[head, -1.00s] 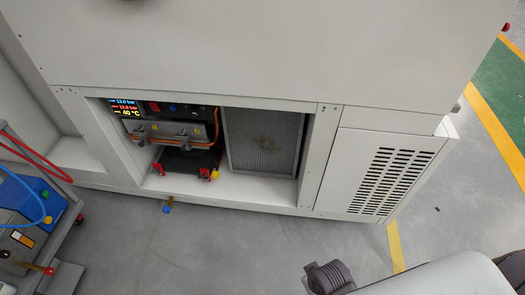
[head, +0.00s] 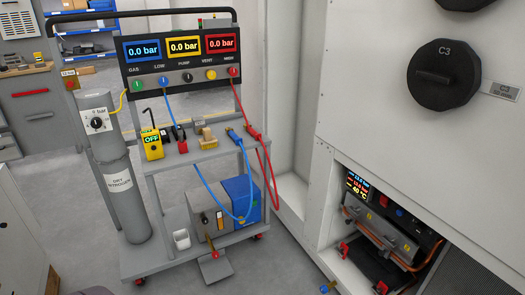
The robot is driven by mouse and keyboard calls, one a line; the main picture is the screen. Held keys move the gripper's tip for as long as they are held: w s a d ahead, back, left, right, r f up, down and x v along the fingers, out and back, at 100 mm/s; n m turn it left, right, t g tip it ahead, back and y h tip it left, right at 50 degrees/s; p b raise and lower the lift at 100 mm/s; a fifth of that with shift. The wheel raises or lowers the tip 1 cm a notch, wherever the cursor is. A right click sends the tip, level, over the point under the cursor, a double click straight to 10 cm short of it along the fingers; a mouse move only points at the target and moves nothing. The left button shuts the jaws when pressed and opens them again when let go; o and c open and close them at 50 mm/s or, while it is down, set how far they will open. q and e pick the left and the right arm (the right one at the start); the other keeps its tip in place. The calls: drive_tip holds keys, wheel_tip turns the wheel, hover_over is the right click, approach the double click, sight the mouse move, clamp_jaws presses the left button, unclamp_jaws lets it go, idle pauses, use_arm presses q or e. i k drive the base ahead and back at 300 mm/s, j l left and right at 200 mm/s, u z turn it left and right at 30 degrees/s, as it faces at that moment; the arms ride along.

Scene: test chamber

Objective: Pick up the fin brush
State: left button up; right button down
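What looks like the fin brush (head: 207,137), a small tan block-shaped piece, lies on the upper shelf (head: 225,148) of the grey service cart. It sits right of a small red-and-dark tool (head: 180,137) and left of the blue and red hose ends. Its bristles are too small to make out. Neither of my grippers can be made out in the head view. Only small dark grey pieces show at the bottom edge.
A yellow meter (head: 153,146) stands on the same shelf. A gauge panel (head: 180,60) rises behind it, and a grey nitrogen cylinder (head: 120,180) stands left. Blue and red hoses hang on the right. The white cabinet (head: 400,135) bounds the right; floor is open in front.

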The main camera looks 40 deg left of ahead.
sight(208, 142)
drive_tip(key=u, duration=1.65)
